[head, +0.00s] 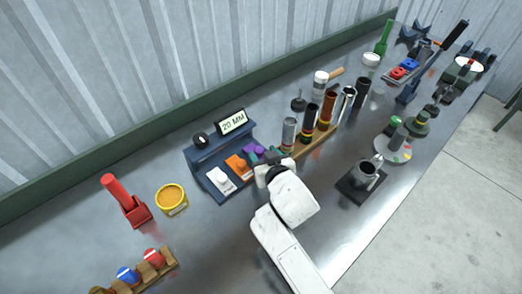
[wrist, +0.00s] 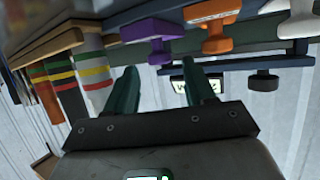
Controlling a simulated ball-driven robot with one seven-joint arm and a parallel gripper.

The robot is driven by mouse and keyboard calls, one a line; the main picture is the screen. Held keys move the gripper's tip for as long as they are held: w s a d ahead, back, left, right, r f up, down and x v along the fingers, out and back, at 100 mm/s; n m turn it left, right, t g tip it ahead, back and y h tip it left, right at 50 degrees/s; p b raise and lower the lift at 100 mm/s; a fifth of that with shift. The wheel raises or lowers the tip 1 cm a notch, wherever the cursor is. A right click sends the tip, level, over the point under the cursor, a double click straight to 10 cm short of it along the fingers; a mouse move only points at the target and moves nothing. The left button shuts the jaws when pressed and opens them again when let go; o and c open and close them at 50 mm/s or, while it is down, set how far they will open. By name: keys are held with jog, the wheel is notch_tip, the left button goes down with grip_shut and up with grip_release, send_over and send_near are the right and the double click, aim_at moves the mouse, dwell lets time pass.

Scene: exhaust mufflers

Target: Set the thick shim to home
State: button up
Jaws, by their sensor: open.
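A blue stepped rack (head: 208,185) on the bench holds a white handled piece (head: 221,179), an orange one (head: 238,165) and a purple one (head: 254,154) in a row. I cannot tell from looks which is the thick shim. In the wrist view the purple piece (wrist: 152,38), orange piece (wrist: 211,25) and white piece (wrist: 298,20) hang at the top of the picture. My gripper (wrist: 163,85) is open and empty, its two dark green fingers apart, near the purple and orange pieces. In the head view my white arm hides most of the gripper.
A "20 MM" sign (head: 233,122) and a black knob (head: 200,140) top the rack. Several upright tubes (head: 327,108) stand close on its right. A yellow tin (head: 171,199) and a red holder (head: 134,211) stand left.

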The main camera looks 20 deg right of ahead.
aim_at(257, 152)
jog(key=shift+x, duration=1.3)
grip_shut()
